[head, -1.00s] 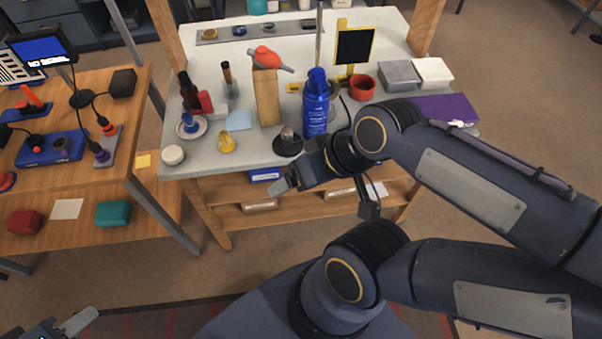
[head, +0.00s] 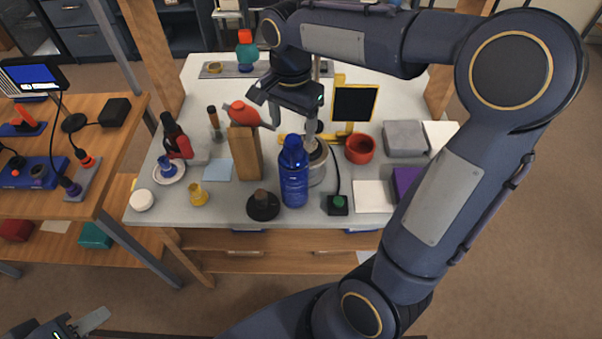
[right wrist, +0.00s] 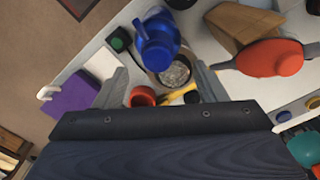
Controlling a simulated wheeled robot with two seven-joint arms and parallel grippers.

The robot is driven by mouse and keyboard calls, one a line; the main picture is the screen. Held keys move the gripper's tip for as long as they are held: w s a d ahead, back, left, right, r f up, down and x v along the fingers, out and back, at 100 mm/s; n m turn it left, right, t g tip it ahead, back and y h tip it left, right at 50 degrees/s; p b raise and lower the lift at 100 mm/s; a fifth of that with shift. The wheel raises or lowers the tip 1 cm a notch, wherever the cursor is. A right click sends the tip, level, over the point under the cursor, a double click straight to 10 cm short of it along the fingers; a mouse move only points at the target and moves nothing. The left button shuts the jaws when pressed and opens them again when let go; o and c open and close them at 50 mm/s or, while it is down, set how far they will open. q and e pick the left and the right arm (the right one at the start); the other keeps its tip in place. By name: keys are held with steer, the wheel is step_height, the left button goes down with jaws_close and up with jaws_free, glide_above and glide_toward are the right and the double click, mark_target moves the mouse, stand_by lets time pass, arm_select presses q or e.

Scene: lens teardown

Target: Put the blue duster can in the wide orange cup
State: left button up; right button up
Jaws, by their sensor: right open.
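The blue duster can (head: 293,178) stands upright near the table's front edge; in the right wrist view its blue top (right wrist: 157,42) is at upper middle. The wide orange cup (head: 360,149), red-orange and low, stands behind it to the right; it shows partly in the right wrist view (right wrist: 142,96), beside a finger. My right gripper (head: 292,120) is open and empty, raised over the table behind the can. In the right wrist view its fingers (right wrist: 160,78) are spread apart. My left gripper (head: 75,323) is at the bottom left, away from the table, partly cut off.
A wooden block (head: 244,154) with a red object on it stands left of the can. A grey round container (head: 317,165) stands close behind the can. A dark round base (head: 263,206) and a green button box (head: 338,204) flank it. A yellow-framed black panel (head: 354,103) stands behind the cup.

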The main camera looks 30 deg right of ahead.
mark_target(293, 138)
steer(key=f, duration=0.6)
steer(key=shift+s+a+f+p, duration=0.2)
steer(key=shift+s+f+p, duration=0.05)
steer(key=shift+s+p, duration=0.05)
jaws_close()
